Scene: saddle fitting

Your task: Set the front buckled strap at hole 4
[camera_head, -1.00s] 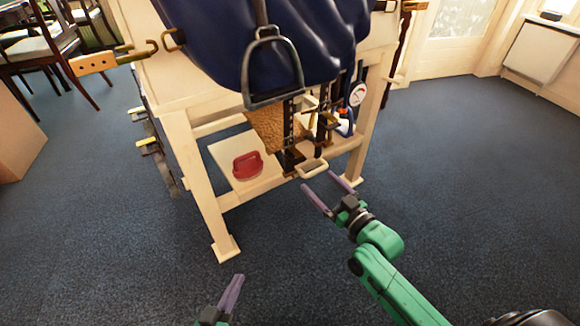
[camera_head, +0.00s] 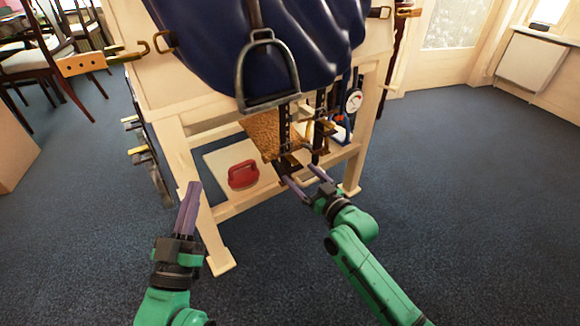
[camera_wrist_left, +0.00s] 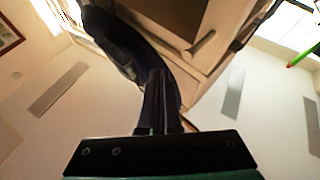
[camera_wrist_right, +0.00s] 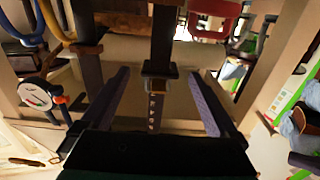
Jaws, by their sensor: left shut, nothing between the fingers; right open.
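Two dark straps hang below the blue saddle (camera_head: 290,45), a nearer left one (camera_head: 284,128) and a right one (camera_head: 319,122); I cannot tell which is the front one. In the right wrist view a dark strap (camera_wrist_right: 163,35) runs into a buckle (camera_wrist_right: 160,69), and a holed strap end (camera_wrist_right: 153,108) shows below it. My right gripper (camera_head: 299,174) is open at the straps' lower ends; in its wrist view the fingers stand apart on either side of the holed end, without visible contact. The hole in use is unreadable. My left gripper (camera_head: 190,188) is shut and empty, left of the straps.
A metal stirrup (camera_head: 268,72) hangs in front of the saddle. The wooden stand's front leg (camera_head: 195,190) is close to my left gripper. A red handled object (camera_head: 243,174) sits on the low shelf. A round gauge (camera_head: 354,101) hangs at right. Right floor is clear.

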